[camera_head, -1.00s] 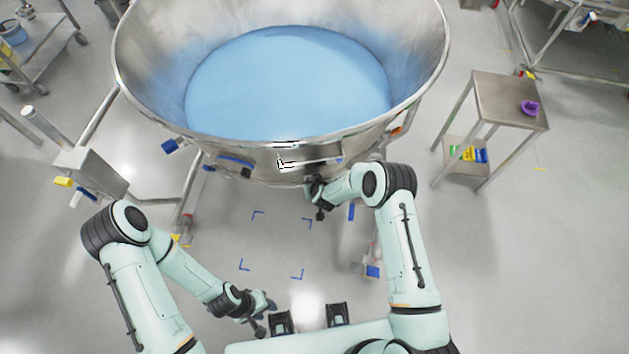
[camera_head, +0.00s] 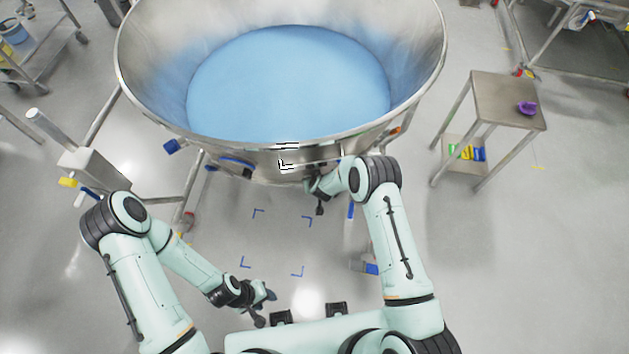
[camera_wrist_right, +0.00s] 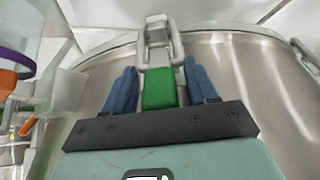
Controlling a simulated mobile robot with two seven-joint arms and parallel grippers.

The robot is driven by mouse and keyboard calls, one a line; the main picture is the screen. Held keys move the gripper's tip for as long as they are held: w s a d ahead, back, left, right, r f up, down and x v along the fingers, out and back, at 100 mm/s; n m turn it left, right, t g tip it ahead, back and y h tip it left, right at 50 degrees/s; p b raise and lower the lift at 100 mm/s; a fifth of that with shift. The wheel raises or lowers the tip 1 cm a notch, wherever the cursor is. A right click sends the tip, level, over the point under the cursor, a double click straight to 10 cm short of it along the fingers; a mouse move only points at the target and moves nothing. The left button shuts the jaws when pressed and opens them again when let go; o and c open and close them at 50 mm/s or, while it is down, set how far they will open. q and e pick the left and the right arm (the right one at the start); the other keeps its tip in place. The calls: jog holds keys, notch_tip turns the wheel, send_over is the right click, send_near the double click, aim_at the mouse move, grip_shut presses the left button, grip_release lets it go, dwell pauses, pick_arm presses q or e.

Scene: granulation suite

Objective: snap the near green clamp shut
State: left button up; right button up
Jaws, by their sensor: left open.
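The green clamp (camera_wrist_right: 160,88) shows in the right wrist view as a green handle under a metal latch loop (camera_wrist_right: 157,35) at the rim of a steel vessel. My right gripper (camera_wrist_right: 162,84) has its two blue fingers apart, one on each side of the green handle, with narrow gaps beside it. In the head view my right gripper (camera_head: 312,190) is at the vessel's near side, partly hidden, and I cannot make out the green clamp there. My left gripper (camera_head: 267,304) is open and empty, low over the floor near my base.
The large steel bowl (camera_head: 425,70) holds blue material (camera_head: 290,85). A steel side table (camera_head: 500,98) with a purple item (camera_head: 527,108) stands at the right. A cart (camera_head: 30,55) is at the upper left. The floor between my arms is clear, with blue corner marks.

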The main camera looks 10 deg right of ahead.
pick_arm(q)
jog(key=shift+s+f+b, duration=0.4)
jog(key=shift+f+b, duration=0.05)
jog(key=shift+f, duration=0.15)
pick_arm(e)
jog(key=v, duration=1.3)
jog(key=shift+r, duration=0.15)
jog(key=shift+s+d, duration=0.1)
jog(key=s+d+f+m+g+y, duration=0.1)
jog(key=s+d+f+g, duration=0.1)
jog(key=s+f, duration=0.5)
jog(key=s+d+f+m+g, duration=0.1)
jog(key=s+d+f+g, duration=0.15)
jog(key=s, duration=0.85)
jog(key=s+a+m+g+y, duration=0.1)
jog(key=s+m+g+y, duration=0.1)
jog(key=s, duration=1.1)
jog(key=shift+s+a+m+g, duration=0.15)
jog(key=shift+a+m+g, duration=0.25)
jog(key=shift+g, duration=0.15)
